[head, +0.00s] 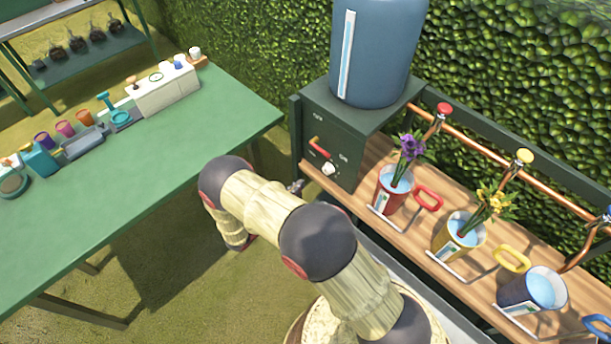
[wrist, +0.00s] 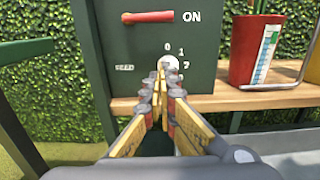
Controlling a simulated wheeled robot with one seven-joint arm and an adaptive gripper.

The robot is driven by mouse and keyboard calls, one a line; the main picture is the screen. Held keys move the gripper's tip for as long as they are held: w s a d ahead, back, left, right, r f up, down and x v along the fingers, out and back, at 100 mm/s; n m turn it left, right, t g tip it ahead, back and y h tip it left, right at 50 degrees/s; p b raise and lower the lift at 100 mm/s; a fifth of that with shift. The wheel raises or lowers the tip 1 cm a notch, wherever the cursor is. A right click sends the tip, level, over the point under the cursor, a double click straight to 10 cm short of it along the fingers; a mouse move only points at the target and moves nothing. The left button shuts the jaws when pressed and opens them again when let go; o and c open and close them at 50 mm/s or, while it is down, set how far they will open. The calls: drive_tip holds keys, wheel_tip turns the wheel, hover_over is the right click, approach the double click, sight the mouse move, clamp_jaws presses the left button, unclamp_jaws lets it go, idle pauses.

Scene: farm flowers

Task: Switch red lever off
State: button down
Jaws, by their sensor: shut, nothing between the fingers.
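The red lever (head: 321,147) is on the front of a dark green box, with OFF printed above it and ON to its lower right. In the wrist view the red lever (wrist: 148,17) lies about level, its end beside ON. A white knob (head: 328,169) sits below it; in the wrist view this knob (wrist: 170,63) is by numbers and partly behind my fingertips. My gripper (wrist: 161,78) is shut and empty, pointing at the box below the lever. In the head view my gripper (head: 297,187) is just left of the box; whether it touches the knob is unclear.
A blue tank (head: 374,45) stands on the box. Right of it, a wooden shelf (head: 412,243) holds a red bucket (head: 388,203), a yellow bucket (head: 447,244) and a blue bucket (head: 517,293) under copper pipes. A green table (head: 180,150) with small items is left.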

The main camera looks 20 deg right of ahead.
drive_tip(key=w+d+r+b, duration=0.3)
drive_tip(key=d+r, duration=0.1)
drive_tip(key=d, duration=0.5)
drive_tip(key=shift+w+r, duration=0.15)
drive_tip(key=shift+w, duration=0.15)
drive_tip(key=shift+s+d+r+n+p, duration=0.1)
drive_tip(key=shift+r+n+p, duration=0.15)
drive_tip(key=shift+n+p, duration=0.2)
